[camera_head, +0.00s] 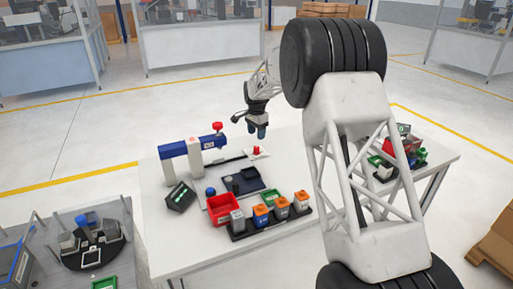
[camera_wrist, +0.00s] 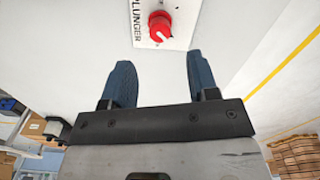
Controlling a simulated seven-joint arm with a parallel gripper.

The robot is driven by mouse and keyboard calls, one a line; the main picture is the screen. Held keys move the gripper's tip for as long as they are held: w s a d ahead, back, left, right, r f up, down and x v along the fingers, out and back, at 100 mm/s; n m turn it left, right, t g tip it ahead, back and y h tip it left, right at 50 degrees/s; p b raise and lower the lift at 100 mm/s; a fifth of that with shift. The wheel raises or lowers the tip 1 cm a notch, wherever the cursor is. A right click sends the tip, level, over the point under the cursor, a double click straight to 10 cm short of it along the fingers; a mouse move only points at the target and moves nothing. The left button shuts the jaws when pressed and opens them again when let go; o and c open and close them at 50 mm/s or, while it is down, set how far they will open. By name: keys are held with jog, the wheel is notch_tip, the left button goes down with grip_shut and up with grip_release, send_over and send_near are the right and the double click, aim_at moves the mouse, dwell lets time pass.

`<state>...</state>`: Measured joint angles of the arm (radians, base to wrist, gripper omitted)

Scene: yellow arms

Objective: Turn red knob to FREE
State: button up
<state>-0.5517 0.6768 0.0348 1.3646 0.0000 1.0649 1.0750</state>
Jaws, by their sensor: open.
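The red knob (camera_wrist: 160,25) sits on a white plate (camera_wrist: 145,42) lettered PLUNGER at the top of the wrist view. A white pointer mark shows on its face; no FREE lettering is readable. In the head view the red knob (camera_head: 257,150) and its plate stand on the table behind the dark tray. My gripper (camera_head: 258,132) hangs above the knob, pointing down. Its two blue fingers show in the wrist view (camera_wrist: 157,75), apart and empty. The knob lies beyond the fingertips, not between them.
A blue and white device (camera_head: 193,147) with a red top knob stands left of the plate. A dark tray (camera_head: 240,182), a red bin (camera_head: 221,208) and several orange-topped containers (camera_head: 281,208) stand nearer. White table (camera_head: 172,258) is bare at front left.

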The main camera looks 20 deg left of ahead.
aim_at(257, 147)
jog(key=shift+f, duration=3.75)
jog(key=c, duration=0.9)
